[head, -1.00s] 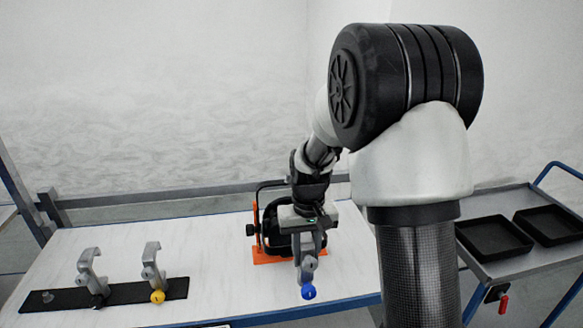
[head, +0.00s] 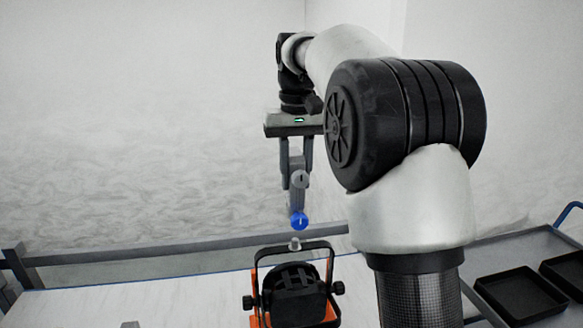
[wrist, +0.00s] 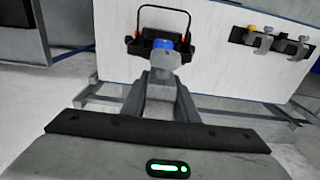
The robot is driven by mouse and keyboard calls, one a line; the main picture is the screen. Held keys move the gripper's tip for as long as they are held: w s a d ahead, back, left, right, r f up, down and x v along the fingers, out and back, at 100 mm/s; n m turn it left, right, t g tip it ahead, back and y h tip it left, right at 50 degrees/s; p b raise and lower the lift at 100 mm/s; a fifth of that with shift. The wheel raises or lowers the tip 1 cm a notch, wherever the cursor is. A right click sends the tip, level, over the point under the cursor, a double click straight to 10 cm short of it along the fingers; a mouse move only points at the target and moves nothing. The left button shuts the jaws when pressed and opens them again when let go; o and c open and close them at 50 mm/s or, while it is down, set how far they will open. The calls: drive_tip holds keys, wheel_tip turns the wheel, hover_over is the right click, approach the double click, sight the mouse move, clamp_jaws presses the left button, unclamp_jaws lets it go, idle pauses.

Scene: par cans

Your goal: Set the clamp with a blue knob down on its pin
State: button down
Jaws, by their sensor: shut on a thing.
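My gripper (head: 296,165) is shut on the grey clamp with a blue knob (head: 298,196) and holds it up in the air, knob end downward. In the wrist view the clamp (wrist: 163,60) shows between the fingers, its blue knob partly hidden behind its body. Below it in the head view stands a black par can (head: 292,290) with a black yoke and orange parts. A small light-grey pin (head: 295,244) sticks up at the top of the yoke, just under the blue knob in the picture. I cannot tell the depth gap between them.
In the wrist view, a dark strip (wrist: 275,45) on the white table holds other clamps, one with a yellow knob (wrist: 252,28). Black trays (head: 520,298) sit on a grey cart at the right.

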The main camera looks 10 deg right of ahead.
sight(296, 209)
drive_tip(key=shift+w, duration=0.1)
drive_tip(key=shift+s+f, duration=0.2)
drive_tip(key=shift+s, duration=0.1)
drive_tip(key=shift+f+b, duration=2.35)
drive_tip(key=shift+f, duration=0.4)
drive_tip(key=shift+p, duration=0.3)
drive_tip(key=shift+f+b, duration=0.65)
drive_tip(key=shift+f, duration=0.6)
drive_tip(key=c, duration=0.8)
unclamp_jaws()
drive_tip(key=shift+o, duration=0.2)
